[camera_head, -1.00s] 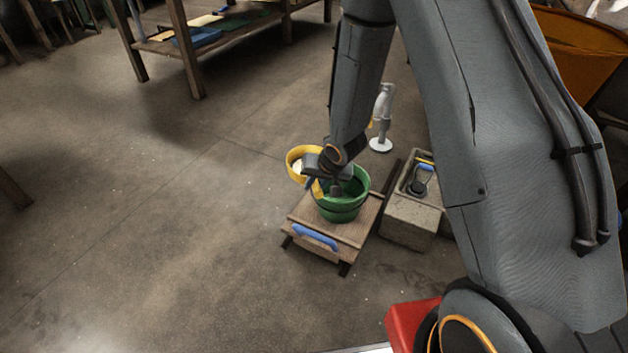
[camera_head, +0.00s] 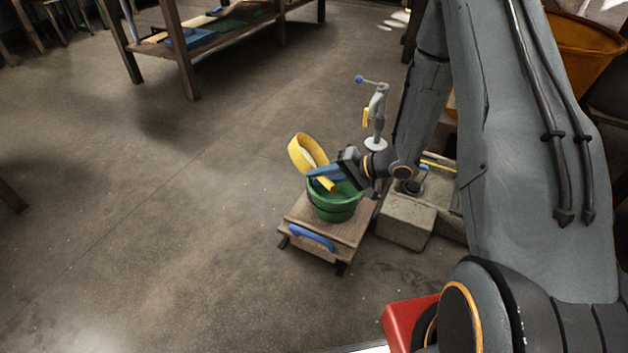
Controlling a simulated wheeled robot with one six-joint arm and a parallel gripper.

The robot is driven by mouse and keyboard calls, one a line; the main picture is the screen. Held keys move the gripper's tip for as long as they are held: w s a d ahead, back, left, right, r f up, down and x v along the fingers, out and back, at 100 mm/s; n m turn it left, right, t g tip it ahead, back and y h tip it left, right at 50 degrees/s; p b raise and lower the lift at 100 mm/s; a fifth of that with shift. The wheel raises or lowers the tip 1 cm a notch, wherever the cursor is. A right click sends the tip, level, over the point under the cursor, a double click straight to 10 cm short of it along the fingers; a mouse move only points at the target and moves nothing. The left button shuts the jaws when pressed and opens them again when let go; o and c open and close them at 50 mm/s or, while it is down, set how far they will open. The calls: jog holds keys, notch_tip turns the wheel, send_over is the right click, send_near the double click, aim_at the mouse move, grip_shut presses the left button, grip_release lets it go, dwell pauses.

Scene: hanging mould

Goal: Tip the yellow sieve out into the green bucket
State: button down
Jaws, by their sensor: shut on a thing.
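The yellow sieve (camera_head: 307,152) is tilted steeply beside and above the left rim of the green bucket. Its handle (camera_head: 327,184) reaches over the bucket. My gripper (camera_head: 328,175) is shut on the sieve, near the handle, above the bucket. The green bucket (camera_head: 334,209) stands upright on a low wooden stand. My gripper hides part of the bucket's opening, and I cannot tell what lies in the sieve or bucket.
The wooden stand (camera_head: 296,216) has a blue handle (camera_head: 312,238) on its front. A concrete block trough (camera_head: 406,229) stands close to its right. A grey standpipe tap (camera_head: 377,118) rises behind. A wooden shelf table (camera_head: 180,50) is at the back left. The floor on the left is clear.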

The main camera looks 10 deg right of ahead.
jog(key=d+m+t+y+b, duration=0.1)
jog(key=y+b, duration=0.1)
jog(key=d+m+y+b, duration=0.1)
jog(key=d+y+b, duration=0.1)
jog(key=y, duration=0.1)
jog(key=d+f+m+t+y+b, duration=0.1)
jog(key=d+y+b, duration=0.1)
jog(key=b, duration=0.1)
jog(key=shift+d+f+t+y, duration=0.1)
jog(key=shift+d+t+y, duration=0.2)
jog(key=shift+y, duration=0.1)
jog(key=shift+s, duration=0.15)
dwell(1.1)
